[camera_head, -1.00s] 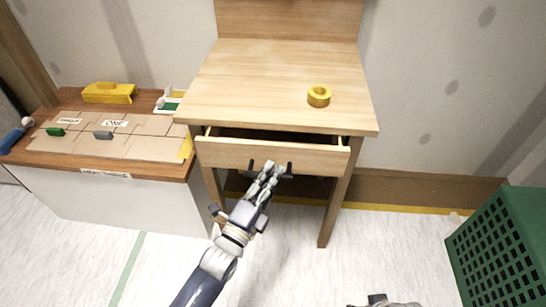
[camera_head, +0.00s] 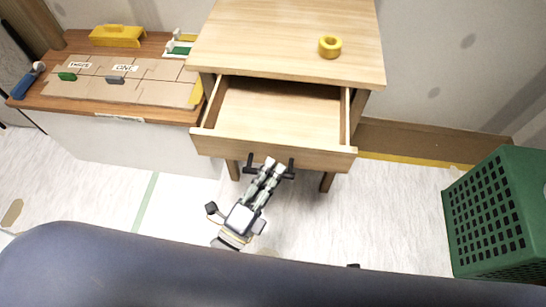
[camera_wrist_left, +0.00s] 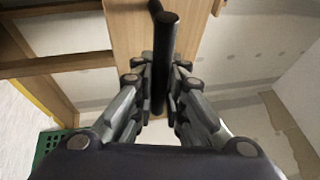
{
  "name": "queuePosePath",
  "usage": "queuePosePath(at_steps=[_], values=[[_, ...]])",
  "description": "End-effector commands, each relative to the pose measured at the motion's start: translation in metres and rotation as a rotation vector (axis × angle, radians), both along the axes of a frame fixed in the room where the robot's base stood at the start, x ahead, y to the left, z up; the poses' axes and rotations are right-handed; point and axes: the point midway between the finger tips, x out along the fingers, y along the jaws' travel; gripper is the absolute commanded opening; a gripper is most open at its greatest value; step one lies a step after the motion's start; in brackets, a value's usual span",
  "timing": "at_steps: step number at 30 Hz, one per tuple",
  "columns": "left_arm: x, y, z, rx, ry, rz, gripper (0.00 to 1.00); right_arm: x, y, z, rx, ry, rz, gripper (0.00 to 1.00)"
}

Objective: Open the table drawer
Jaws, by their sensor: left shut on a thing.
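The wooden table (camera_head: 285,50) stands in the upper middle of the head view. Its drawer (camera_head: 275,110) is pulled well out, and its bare inside shows. The drawer's black bar handle (camera_head: 288,168) is on the front panel. My left gripper (camera_head: 270,168) is shut on that handle. In the left wrist view the dark handle (camera_wrist_left: 164,50) stands between the two fingers (camera_wrist_left: 160,95), with the wooden drawer front behind it. My right gripper is not visible.
A yellow tape roll (camera_head: 330,46) sits on the tabletop. A low cabinet (camera_head: 115,140) at the left carries brown boards and small tools. A green perforated crate (camera_head: 500,215) stands on the floor at the right. The floor between is mostly clear.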

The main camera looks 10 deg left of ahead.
Motion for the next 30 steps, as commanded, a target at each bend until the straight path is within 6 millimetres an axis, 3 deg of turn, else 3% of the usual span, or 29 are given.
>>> queuePosePath(at_steps=[15,16,18,19,30], values=[[-0.0076,-0.0001,-0.0011,0.001,0.002,0.0,0.0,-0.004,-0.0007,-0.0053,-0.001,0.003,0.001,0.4],[-0.0076,-0.0001,-0.0011,0.001,0.002,0.0,0.14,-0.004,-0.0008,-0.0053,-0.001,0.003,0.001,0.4],[-0.0074,0.0,-0.0011,0.001,0.002,0.0,0.3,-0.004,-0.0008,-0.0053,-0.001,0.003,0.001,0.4],[-0.0075,0.0,-0.001,0.001,0.002,0.0,0.33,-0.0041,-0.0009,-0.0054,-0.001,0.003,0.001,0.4],[-0.0099,0.0012,-0.0013,0.0,0.001,0.0,0.33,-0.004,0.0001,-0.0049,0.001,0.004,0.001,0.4]])
